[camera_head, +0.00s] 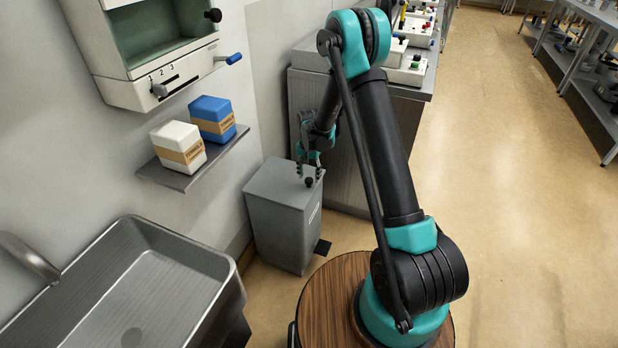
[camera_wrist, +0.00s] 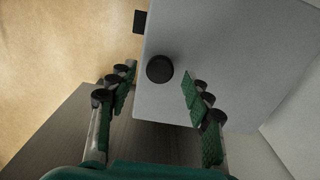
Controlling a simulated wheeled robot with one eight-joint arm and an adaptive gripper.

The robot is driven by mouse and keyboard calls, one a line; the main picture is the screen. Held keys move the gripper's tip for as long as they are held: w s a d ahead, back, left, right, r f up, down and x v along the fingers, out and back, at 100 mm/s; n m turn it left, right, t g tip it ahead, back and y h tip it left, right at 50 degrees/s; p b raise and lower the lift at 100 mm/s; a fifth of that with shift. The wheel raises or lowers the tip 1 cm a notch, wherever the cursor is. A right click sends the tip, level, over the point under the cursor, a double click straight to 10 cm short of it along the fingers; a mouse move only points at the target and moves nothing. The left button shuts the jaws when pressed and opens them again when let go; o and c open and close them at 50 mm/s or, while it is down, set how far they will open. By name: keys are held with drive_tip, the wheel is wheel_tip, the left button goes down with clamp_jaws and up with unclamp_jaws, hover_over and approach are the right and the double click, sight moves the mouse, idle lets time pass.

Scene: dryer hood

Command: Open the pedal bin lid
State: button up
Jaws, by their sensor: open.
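The grey pedal bin (camera_head: 278,225) stands on the floor against the wall, in the middle of the head view. Its flat lid (camera_head: 272,183) is down, with a small round black knob (camera_head: 309,182) near its edge. A black pedal (camera_head: 322,248) sticks out at the bin's foot. My gripper (camera_head: 309,170) is open, pointing down above the lid close to the knob. In the wrist view the knob (camera_wrist: 160,69) lies just beyond the fingertips, in line with the gap between them (camera_wrist: 160,80). Whether the fingers touch the lid cannot be told.
A steel sink (camera_head: 140,290) is at the front left. A wall shelf (camera_head: 196,165) holds a white box (camera_head: 178,146) and a blue box (camera_head: 212,119). A grey cabinet (camera_head: 345,150) stands directly behind the bin.

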drive_tip(key=shift+f, duration=0.75)
clamp_jaws()
